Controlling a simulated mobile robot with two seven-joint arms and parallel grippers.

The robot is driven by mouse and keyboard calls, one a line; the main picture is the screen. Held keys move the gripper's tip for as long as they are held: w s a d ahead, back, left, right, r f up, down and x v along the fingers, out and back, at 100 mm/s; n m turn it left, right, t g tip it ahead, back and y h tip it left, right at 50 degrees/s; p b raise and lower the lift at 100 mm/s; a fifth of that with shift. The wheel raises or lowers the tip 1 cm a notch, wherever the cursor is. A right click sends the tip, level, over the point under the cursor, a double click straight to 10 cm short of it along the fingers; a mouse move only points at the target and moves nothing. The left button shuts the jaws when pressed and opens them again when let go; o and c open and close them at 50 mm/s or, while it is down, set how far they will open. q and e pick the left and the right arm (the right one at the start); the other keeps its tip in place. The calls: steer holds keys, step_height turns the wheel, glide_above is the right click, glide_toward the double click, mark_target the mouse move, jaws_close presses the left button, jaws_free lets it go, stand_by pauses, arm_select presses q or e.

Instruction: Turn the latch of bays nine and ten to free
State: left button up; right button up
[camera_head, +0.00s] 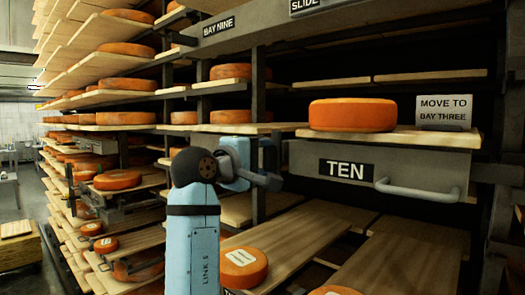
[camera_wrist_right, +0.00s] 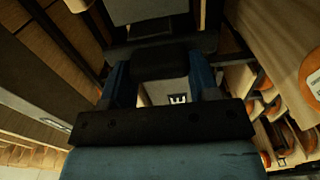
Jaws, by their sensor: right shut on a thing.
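My right gripper (camera_head: 268,160) is at the upright between the bays, just left of the black "TEN" plate (camera_head: 346,169). In the right wrist view its two blue fingers (camera_wrist_right: 160,78) stand on either side of a dark block, which I take to be the latch (camera_wrist_right: 160,62), and are shut on it. In the head view the gripper and wrist hide the latch, so its turn angle cannot be told. The "BAY NINE" plate (camera_head: 218,27) is on the beam at upper left. My left gripper is not in view.
A grey drawer front with a handle (camera_head: 418,190) is right of the gripper. An orange cheese wheel (camera_head: 352,115) and a "MOVE TO BAY THREE" sign (camera_head: 444,112) stand on the board above. Shelves of cheese fill the left; a walkway (camera_head: 30,190) lies at far left.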

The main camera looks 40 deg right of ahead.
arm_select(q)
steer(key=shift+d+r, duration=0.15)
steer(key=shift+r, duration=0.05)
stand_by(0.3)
arm_select(e)
steer(key=o, duration=0.9)
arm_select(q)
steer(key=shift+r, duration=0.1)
